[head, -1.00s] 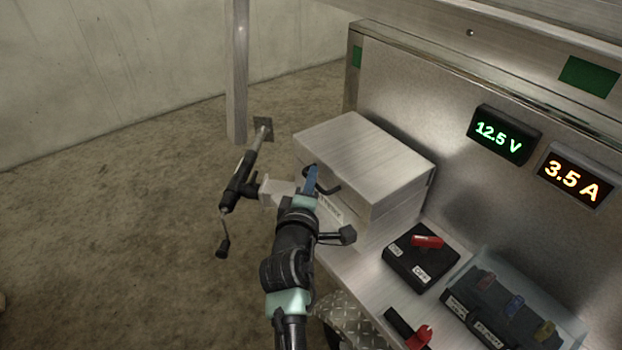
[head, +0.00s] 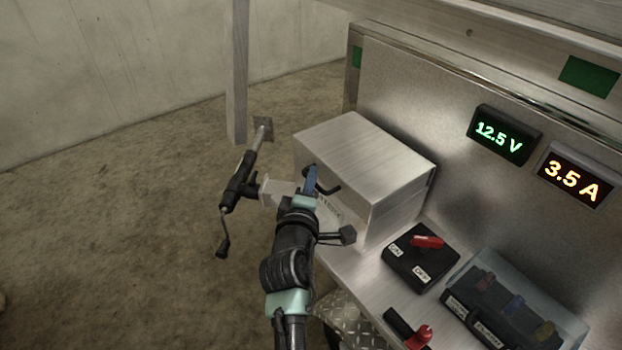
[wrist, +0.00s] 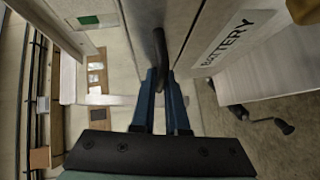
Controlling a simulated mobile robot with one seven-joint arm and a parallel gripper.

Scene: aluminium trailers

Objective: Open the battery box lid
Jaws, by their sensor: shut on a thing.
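The battery box (head: 390,208) is a brushed-metal box on the trailer's shelf. Its lid (head: 362,150) lies flat on top and looks closed. A dark curved handle (head: 327,189) sticks out of the lid's front side. My gripper (head: 311,180), with blue fingers, is at this handle. In the wrist view the fingers (wrist: 164,80) are shut on the dark handle (wrist: 160,48), beside the box face with the BATTERY label (wrist: 236,40). In the head view my arm partly hides the label and the box's front.
A black switch with a red lever (head: 427,242) and a fuse block (head: 505,300) stand right of the box. Displays reading 12.5 V (head: 500,137) and 3.5 A (head: 574,178) are on the wall. A jack with a crank (head: 240,182) stands left of my gripper.

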